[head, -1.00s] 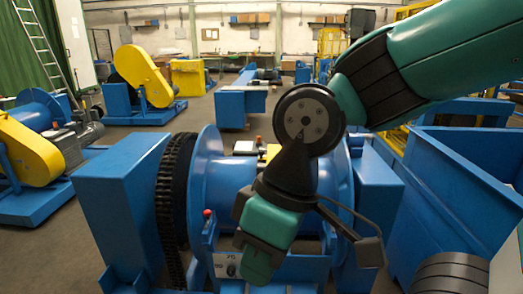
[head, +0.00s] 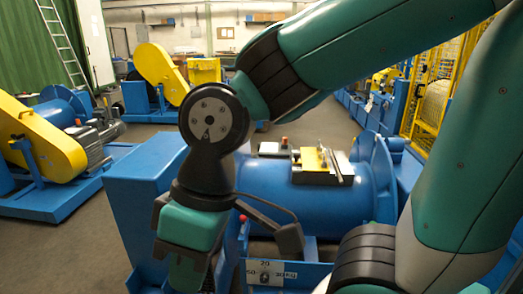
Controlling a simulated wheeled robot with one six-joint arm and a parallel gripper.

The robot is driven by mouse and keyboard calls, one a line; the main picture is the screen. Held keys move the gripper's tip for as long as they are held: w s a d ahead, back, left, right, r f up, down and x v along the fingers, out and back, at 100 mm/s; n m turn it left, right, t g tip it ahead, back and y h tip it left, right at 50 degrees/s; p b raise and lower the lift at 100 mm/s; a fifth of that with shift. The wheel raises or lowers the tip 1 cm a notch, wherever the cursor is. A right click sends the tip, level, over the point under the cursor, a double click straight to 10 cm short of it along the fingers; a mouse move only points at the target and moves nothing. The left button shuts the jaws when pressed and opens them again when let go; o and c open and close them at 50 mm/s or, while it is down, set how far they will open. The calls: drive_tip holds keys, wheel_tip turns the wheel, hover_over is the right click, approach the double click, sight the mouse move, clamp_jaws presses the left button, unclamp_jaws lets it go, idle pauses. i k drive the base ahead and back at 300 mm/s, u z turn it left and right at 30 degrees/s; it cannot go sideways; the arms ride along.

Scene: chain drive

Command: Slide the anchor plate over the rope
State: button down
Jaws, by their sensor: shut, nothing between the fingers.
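A flat metal plate (head: 322,176) with a yellow piece and small upright pins lies on top of the blue drum (head: 300,208). It may be the anchor plate, but I cannot tell for sure. I cannot make out a rope. My gripper (head: 186,272) hangs at the lower left, in front of the drum's left end and apart from the plate. It is shut and holds nothing; its fingertips are hard to see at the bottom edge.
A blue housing (head: 145,190) stands left of the drum. My arm hides the drum's left end. Yellow-guarded machines (head: 45,145) stand at the left, and a yellow fence (head: 432,95) at the right. Grey floor lies behind.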

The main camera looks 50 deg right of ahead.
sight(309, 162)
drive_tip(key=z, duration=0.4)
drive_tip(key=i, duration=0.95)
drive_tip(key=z, duration=0.85)
